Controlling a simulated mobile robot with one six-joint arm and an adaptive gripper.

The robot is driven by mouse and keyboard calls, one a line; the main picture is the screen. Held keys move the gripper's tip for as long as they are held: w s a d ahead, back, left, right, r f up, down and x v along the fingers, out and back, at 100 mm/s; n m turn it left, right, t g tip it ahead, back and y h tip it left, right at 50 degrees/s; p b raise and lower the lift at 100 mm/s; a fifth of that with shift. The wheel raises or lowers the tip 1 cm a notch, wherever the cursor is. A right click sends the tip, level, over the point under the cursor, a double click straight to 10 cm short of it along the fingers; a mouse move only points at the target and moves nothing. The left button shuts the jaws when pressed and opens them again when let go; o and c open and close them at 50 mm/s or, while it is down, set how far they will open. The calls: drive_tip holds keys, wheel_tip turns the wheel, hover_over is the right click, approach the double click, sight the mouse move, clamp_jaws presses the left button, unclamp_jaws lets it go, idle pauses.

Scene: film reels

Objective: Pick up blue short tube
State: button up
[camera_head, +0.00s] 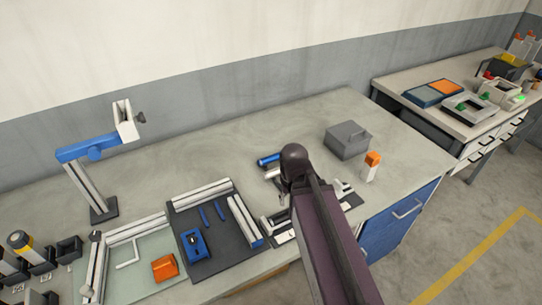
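A short blue tube (268,160) lies on the bench top, just left of the dark round joint of my arm. Its right end is close to the arm in the picture and may be partly covered by it. Two small, thin blue pieces (212,212) lie on the dark tray (218,248); I cannot tell whether they are tubes. My arm reaches up from the bottom edge over the bench. My gripper is hidden behind the arm, so its fingers and anything between them do not show.
Grey box (347,140) and an orange-capped white piece (371,167) stand right of my arm. White and dark fixture parts (345,193) lie beside it. A blue-and-white stand (92,175) rises at left. An orange block (165,267) sits front left. The bench's back middle is clear.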

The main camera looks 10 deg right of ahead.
drive_tip(key=shift+w, duration=0.1)
